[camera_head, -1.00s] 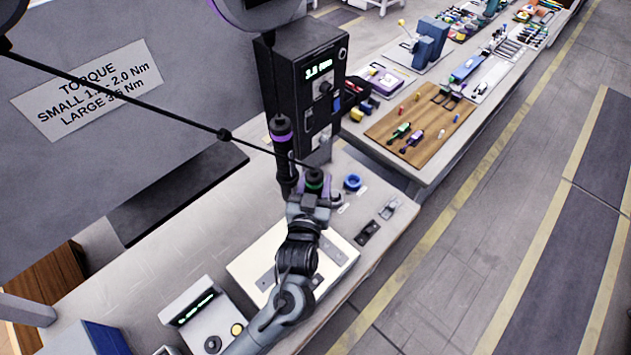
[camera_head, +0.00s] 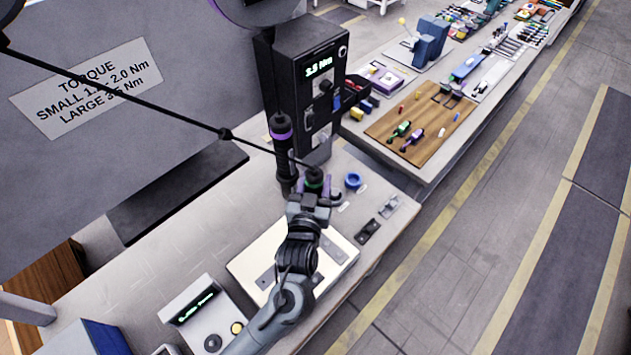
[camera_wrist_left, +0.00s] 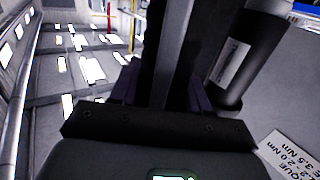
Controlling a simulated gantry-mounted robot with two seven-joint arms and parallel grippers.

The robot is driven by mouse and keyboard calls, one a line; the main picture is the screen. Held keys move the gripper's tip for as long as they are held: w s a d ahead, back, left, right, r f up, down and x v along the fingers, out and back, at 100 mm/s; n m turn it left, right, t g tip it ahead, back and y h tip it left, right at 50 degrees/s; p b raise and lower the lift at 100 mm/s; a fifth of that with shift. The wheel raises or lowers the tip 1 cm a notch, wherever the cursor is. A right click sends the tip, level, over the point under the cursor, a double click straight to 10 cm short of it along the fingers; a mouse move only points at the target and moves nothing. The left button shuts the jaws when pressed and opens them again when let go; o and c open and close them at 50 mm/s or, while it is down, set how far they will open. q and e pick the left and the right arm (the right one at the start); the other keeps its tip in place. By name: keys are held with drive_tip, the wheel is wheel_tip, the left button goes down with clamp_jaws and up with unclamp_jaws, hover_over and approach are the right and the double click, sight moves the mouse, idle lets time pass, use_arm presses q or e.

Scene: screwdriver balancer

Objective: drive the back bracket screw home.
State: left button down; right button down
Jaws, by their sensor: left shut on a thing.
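A pale work plate (camera_head: 258,262) carrying grey bracket pieces (camera_head: 266,280) lies below my arm. My arm covers part of the plate, and I cannot make out the back bracket screw. My right gripper is not in view.
A black controller tower (camera_head: 310,75) with a green torque display stands behind the screwdrivers. A blue ring (camera_head: 353,181) and small dark plates (camera_head: 368,231) lie to the right. A console (camera_head: 203,312) stands at the front left. The balancer cable (camera_head: 130,95) crosses from upper left.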

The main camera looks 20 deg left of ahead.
sight(316, 172)
use_arm(q)
drive_tip(key=shift+f, duration=0.35)
drive_tip(key=shift+f+b, duration=0.35)
drive_tip(key=shift+f, duration=0.25)
idle(0.7)
drive_tip(key=shift+r, duration=0.15)
wheel_tip(316, 172, up, 6)
drive_tip(key=p, duration=0.7)
drive_tip(key=shift+r, duration=0.15)
drive_tip(key=shift+s, duration=0.1)
